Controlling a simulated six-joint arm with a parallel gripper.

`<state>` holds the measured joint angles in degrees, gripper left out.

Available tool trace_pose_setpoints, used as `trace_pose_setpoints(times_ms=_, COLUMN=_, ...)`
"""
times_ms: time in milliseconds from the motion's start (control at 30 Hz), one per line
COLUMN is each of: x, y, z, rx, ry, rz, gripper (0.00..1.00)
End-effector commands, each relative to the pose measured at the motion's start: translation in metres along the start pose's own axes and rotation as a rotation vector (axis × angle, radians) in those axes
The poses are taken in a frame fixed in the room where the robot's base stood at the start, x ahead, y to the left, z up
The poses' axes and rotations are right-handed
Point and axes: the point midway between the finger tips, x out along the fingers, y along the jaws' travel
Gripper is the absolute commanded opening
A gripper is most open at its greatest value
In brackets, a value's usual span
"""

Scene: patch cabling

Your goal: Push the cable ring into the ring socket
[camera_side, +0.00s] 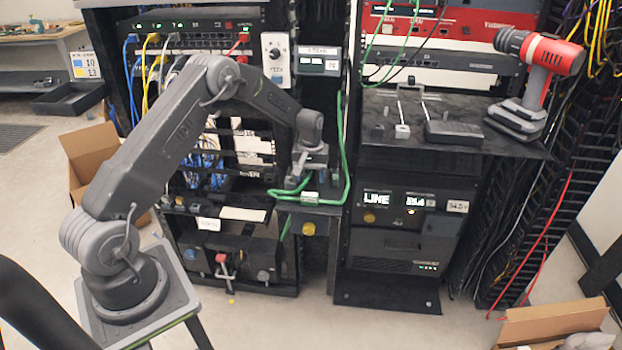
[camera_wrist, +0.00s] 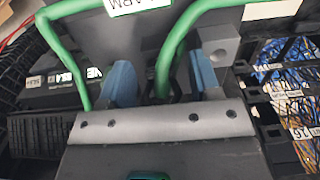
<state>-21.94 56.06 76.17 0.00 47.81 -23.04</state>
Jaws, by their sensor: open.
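My gripper (camera_side: 310,178) points down over a small black ledge at the front of the middle rack. In the wrist view its two blue fingers (camera_wrist: 162,75) are apart, and a strand of green cable (camera_wrist: 172,52) runs between them. I cannot tell whether the fingers touch it. The green cable (camera_side: 345,165) also shows in the side view, hanging along the rack post and bending past the ledge below my gripper. A white tag (camera_wrist: 135,5) shows at the top of the wrist view. I cannot clearly make out the cable ring or the ring socket.
A grey block with a hole (camera_wrist: 219,45) is close to the right finger. Blue cables (camera_side: 205,165) fill the rack left of my gripper. A shelf (camera_side: 455,143) at right holds a red drill (camera_side: 540,60). An open cardboard box (camera_side: 92,160) stands at left.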

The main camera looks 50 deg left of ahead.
Motion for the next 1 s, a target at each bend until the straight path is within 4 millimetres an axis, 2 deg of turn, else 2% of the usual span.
trace_pose_setpoints(times_ms=267, x=0.0046, y=0.0, z=-0.0004, rx=0.0, ry=0.001, rz=0.001, gripper=0.57)
trace_pose_setpoints(times_ms=833, x=0.0044, y=0.0, z=-0.0003, rx=0.0, ry=0.001, rz=0.0, gripper=0.05)
trace_pose_setpoints(times_ms=1000, x=0.0043, y=0.0, z=-0.0004, rx=0.0, ry=0.001, rz=0.001, gripper=0.04)
